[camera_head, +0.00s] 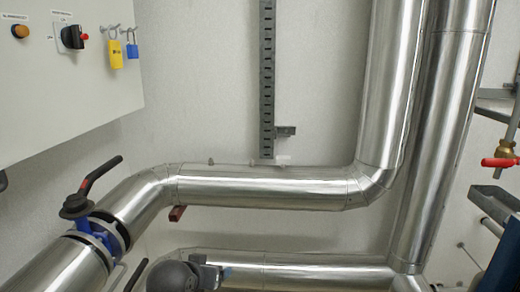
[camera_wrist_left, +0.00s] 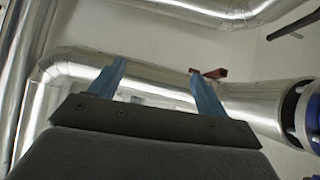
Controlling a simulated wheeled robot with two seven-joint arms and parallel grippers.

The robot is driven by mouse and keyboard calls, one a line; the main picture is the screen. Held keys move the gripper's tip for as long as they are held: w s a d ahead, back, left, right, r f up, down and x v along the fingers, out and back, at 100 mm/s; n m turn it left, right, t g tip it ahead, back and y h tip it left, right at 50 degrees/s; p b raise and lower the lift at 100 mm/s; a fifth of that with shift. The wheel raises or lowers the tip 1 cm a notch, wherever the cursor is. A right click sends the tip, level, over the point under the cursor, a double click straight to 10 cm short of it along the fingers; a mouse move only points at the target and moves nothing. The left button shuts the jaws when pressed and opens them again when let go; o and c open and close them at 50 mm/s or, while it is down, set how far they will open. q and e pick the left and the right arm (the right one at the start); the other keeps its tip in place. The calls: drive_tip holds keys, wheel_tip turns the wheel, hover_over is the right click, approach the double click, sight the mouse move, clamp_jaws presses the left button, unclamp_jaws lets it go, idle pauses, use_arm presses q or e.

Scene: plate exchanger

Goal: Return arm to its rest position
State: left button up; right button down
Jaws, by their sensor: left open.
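My left gripper (camera_wrist_left: 157,80) shows in its wrist view with two blue fingers spread wide apart. It is open, and nothing is between the fingers. Behind the fingers, silver pipework fills the wrist view. In the head view, a dark rounded part of my left arm (camera_head: 175,276) shows at the bottom edge, in front of the lower silver pipe (camera_head: 310,270). The rest of that arm is out of the frame. My right gripper is not in view.
A control box (camera_head: 60,95) juts out at upper left, with a yellow padlock (camera_head: 116,55) and a blue padlock (camera_head: 132,48) hanging. A black-handled valve (camera_head: 90,205) sits at lower left. A large silver pipe (camera_head: 260,187) crosses the middle. A red-handled tap (camera_head: 502,160) is at right.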

use_arm(q)
drive_tip(key=s+f+g, duration=0.7)
drive_tip(key=s+f, duration=2.1)
drive_tip(key=s, duration=0.4)
drive_tip(key=shift+a+f+m+g+y+p, duration=0.3)
drive_tip(key=shift+a+g+y+p, duration=0.05)
drive_tip(key=shift+a+g+y, duration=0.1)
drive_tip(key=shift+w, duration=0.1)
drive_tip(key=shift+c, duration=0.5)
